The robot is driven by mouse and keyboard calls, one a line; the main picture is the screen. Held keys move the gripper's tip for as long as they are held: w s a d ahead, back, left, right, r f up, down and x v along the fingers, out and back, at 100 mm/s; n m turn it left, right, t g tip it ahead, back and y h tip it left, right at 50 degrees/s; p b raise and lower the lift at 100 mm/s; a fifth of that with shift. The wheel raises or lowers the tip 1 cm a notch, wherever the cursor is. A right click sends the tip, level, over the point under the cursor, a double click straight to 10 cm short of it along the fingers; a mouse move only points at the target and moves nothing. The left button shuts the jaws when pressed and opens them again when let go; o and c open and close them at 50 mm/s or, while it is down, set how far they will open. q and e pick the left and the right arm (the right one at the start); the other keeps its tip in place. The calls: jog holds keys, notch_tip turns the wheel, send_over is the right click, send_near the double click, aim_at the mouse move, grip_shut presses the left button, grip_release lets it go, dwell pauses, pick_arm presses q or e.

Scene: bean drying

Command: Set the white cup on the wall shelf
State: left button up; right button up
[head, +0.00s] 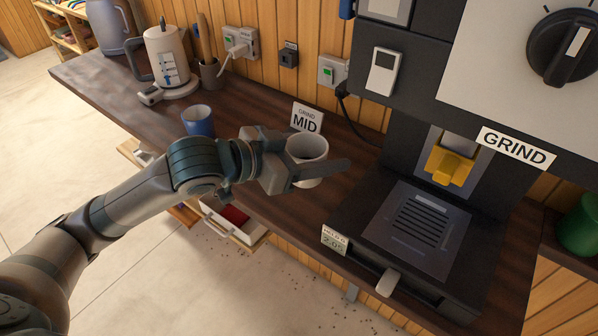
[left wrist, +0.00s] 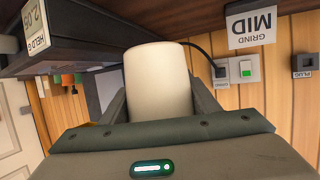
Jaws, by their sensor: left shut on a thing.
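The white cup (head: 308,147) is upright between the fingers of my left gripper (head: 312,163), over the dark wooden counter in the head view. The gripper is shut on the cup's sides and hides part of its body. I cannot tell whether the cup's base touches the counter. In the left wrist view the cup (left wrist: 158,82) fills the space between the two fingers. No wall shelf can be made out clearly. My right gripper is not in view.
A grinder with a black base (head: 420,228) stands to the right of the cup. The MID sign (head: 307,118) is just behind it. A blue cup (head: 198,121), a kettle (head: 168,55) and a utensil holder (head: 209,74) stand to the left on the counter (head: 110,88).

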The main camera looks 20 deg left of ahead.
aim_at(299, 151)
pick_arm(q)
jog(key=w+a+f, duration=0.1)
jog(key=w+a+f+p, duration=0.1)
jog(key=a, duration=0.1)
jog(key=w+a+f+p, duration=0.1)
jog(key=a, duration=0.1)
jog(key=shift+w+f, duration=0.3)
jog(key=shift+w, duration=0.05)
jog(key=shift+w+a+f, duration=0.3)
jog(key=shift+a+f, duration=0.05)
jog(key=shift+f+p, duration=0.25)
jog(key=shift+p, duration=0.15)
notch_tip(299, 151, down, 3)
jog(key=shift+r+p, duration=0.1)
jog(key=shift+p, duration=0.55)
jog(key=shift+f, duration=0.35)
jog(key=shift+f, duration=0.15)
